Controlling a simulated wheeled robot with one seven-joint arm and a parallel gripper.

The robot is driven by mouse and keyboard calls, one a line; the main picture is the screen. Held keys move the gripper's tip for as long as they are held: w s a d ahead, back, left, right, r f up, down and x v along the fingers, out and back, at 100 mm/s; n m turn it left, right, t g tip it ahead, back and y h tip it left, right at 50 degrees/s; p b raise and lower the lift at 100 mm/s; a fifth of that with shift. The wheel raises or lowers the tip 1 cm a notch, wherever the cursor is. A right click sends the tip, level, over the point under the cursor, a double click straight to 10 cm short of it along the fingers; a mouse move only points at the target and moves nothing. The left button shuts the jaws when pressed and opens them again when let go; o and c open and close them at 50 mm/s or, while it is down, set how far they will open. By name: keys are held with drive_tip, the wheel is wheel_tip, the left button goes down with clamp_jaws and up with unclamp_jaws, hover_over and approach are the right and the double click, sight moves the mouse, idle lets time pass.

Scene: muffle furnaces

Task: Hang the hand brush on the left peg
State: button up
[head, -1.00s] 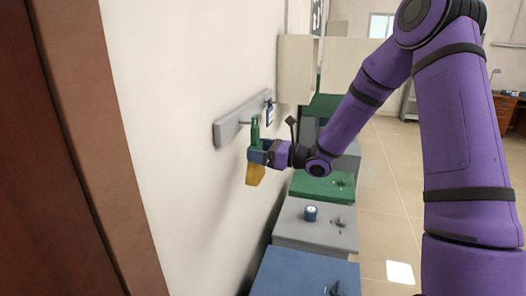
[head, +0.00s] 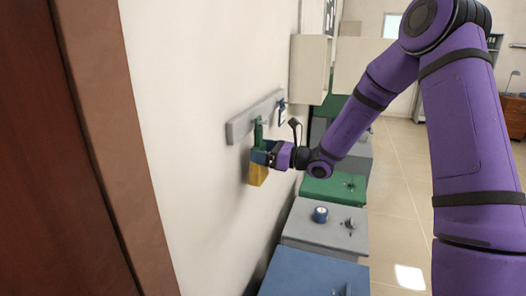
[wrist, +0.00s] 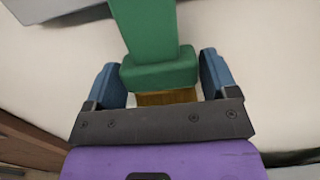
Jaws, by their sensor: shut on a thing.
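The hand brush has a green handle (head: 258,133) and yellow-brown bristles (head: 257,174). It hangs upright in my gripper (head: 261,153), handle up and bristles down, close to the wall. In the wrist view the green brush body (wrist: 158,72) sits between the two blue fingers of my gripper (wrist: 160,85). The grey peg rail (head: 250,118) is on the wall, with the top of the handle in front of its nearer, left part. A peg tip shows beside the handle top; I cannot tell whether the brush is on it.
A dark-framed item (head: 282,112) hangs at the rail's far end. Below stand furnaces with blue (head: 305,272), grey (head: 310,232) and green (head: 325,190) tops. A small blue round object (head: 320,214) sits on the grey one. Pale cabinets (head: 309,68) jut out beyond the rail.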

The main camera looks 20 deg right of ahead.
idle(0.4)
drive_tip(key=o, duration=0.9)
drive_tip(key=shift+c, duration=0.2)
drive_tip(key=r+v, duration=0.1)
drive_tip(key=v, duration=1)
drive_tip(key=s+a+r+n+g+h, duration=0.25)
drive_tip(key=s+a+n+g, duration=0.2)
drive_tip(key=s+n, duration=0.3)
drive_tip(key=s+a+r+n+g+h, duration=0.2)
drive_tip(key=s+a+r+n+g, duration=0.15)
drive_tip(key=s+n+g, duration=0.45)
drive_tip(key=s+d+r+n+t+h, duration=0.3)
drive_tip(key=s+d+n+h, duration=0.1)
drive_tip(key=s, duration=0.4)
drive_tip(key=s+d+r+n+t+h, duration=0.4)
drive_tip(key=s+n+h, duration=0.1)
drive_tip(key=s, duration=0.4)
drive_tip(key=shift+d+n+h, duration=0.15)
drive_tip(key=shift+n+h, duration=0.2)
drive_tip(key=shift+h, duration=0.4)
drive_tip(key=shift+s, duration=0.1)
